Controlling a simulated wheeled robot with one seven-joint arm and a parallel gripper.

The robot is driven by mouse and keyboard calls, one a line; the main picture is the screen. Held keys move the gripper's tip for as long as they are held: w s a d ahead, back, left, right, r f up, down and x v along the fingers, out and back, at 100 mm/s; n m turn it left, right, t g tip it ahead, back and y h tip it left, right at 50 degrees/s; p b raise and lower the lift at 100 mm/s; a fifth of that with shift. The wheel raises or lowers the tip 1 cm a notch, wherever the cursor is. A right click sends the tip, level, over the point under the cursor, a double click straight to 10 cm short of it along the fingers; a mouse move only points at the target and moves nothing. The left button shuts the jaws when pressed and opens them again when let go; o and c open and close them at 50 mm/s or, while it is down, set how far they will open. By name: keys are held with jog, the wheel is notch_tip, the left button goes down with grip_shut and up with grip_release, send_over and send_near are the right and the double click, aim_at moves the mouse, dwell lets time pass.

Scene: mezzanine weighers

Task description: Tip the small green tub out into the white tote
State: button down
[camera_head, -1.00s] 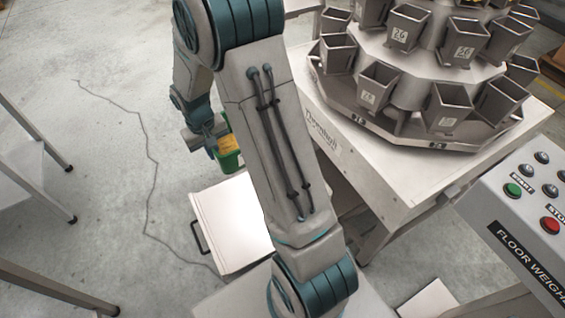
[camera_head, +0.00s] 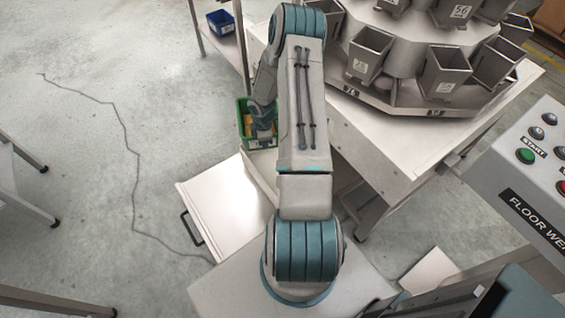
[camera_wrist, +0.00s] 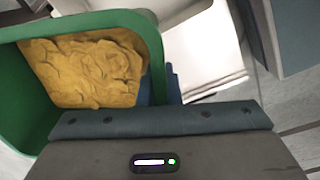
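The small green tub (camera_head: 243,125) is at my gripper (camera_head: 262,122), left of my arm in the head view. In the wrist view the tub (camera_wrist: 100,22) is large at the left, with lumpy yellow-orange contents (camera_wrist: 85,72) inside. My gripper (camera_wrist: 160,85) has its blue fingers at the tub's right wall and appears shut on it; the finger ends are partly hidden. A pale, rimmed white thing (camera_wrist: 180,12) lies beyond the tub in the wrist view. I cannot tell whether it is the white tote, and no tote is clear in the head view.
A weigher with several steel hoppers (camera_head: 445,70) stands on a white-topped frame (camera_head: 385,140) to the right. A control box (camera_head: 520,170) is at the far right. A blue bin (camera_head: 221,22) is on a rack at the back. Open floor (camera_head: 90,130) lies left.

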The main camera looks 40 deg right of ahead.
jog(key=s+d+f+n+b, duration=0.2)
jog(key=f+b, duration=0.1)
jog(key=f, duration=0.3)
jog(key=s+d+f+n+h+b, duration=0.1)
jog(key=s+d+f+n+b, duration=0.1)
jog(key=f, duration=0.4)
jog(key=shift+s+d+f+n+b, duration=0.25)
jog(key=shift+n+b, duration=0.25)
jog(key=shift+b, duration=0.65)
jog(key=h+b, duration=0.3)
jog(key=b, duration=1.1)
jog(key=shift+a+r+h, duration=0.1)
jog(key=shift+a+h, duration=0.05)
jog(key=shift+h, duration=0.25)
jog(key=h+b, duration=0.5)
jog(key=b, duration=0.1)
jog(key=a+g+h+b, duration=0.1)
jog(key=h+b, duration=0.4)
jog(key=b, duration=0.2)
jog(key=a+h+b, duration=0.1)
jog(key=h+b, duration=0.3)
jog(key=b, duration=0.3)
jog(key=shift+w+r+n+g+h, duration=0.15)
jog(key=shift+n+g+h, duration=0.15)
jog(key=shift+n+h, duration=0.1)
